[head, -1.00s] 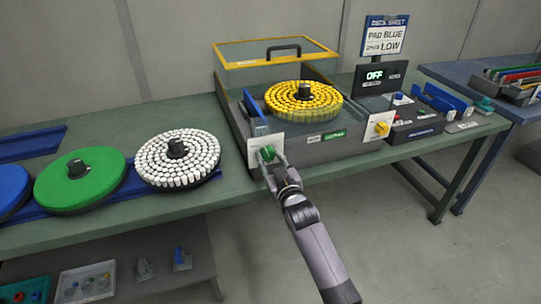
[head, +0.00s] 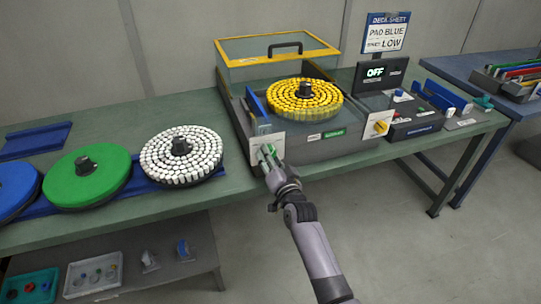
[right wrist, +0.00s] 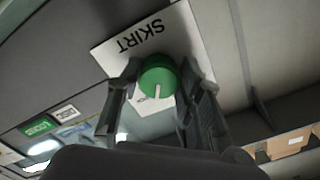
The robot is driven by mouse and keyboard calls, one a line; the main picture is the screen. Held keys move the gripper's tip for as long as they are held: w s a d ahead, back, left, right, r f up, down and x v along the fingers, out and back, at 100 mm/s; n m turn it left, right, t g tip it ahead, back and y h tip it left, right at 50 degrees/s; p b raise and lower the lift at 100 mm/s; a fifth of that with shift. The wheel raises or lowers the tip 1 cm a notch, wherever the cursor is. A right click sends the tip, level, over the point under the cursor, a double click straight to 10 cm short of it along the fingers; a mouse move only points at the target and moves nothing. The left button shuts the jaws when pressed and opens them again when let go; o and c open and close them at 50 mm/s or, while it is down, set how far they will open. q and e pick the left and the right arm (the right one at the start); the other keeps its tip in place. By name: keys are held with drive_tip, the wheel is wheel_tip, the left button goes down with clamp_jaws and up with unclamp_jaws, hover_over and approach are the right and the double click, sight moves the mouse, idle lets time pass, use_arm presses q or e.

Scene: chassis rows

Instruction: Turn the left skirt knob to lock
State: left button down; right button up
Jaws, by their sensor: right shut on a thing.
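The left skirt knob (head: 266,151) is green and sits on a white plate (head: 254,141) at the front left corner of the machine. In the right wrist view the green knob (right wrist: 159,76) has a white pointer line directed toward the bottom of the picture. Its white plate (right wrist: 125,47) reads SKIRT, upside down. My right gripper (head: 269,158) is shut on the knob, with one finger on each side of it in the right wrist view (right wrist: 160,72). The fingers and palm hide part of the plate's lettering. My left gripper is not in view.
A yellow knob (head: 381,127) sits on the machine's right white plate. The machine carries a disc of yellow pieces (head: 304,98) and a raised yellow-framed cover (head: 277,52). Discs of white pieces (head: 181,155) and plain green (head: 87,174) lie left on the bench.

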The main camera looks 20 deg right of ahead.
drive_tip(key=shift+m, duration=1)
drive_tip(key=o, duration=1.2)
drive_tip(key=shift+c, duration=0.2)
drive_tip(key=s, duration=1.2)
drive_tip(key=shift+d, duration=0.15)
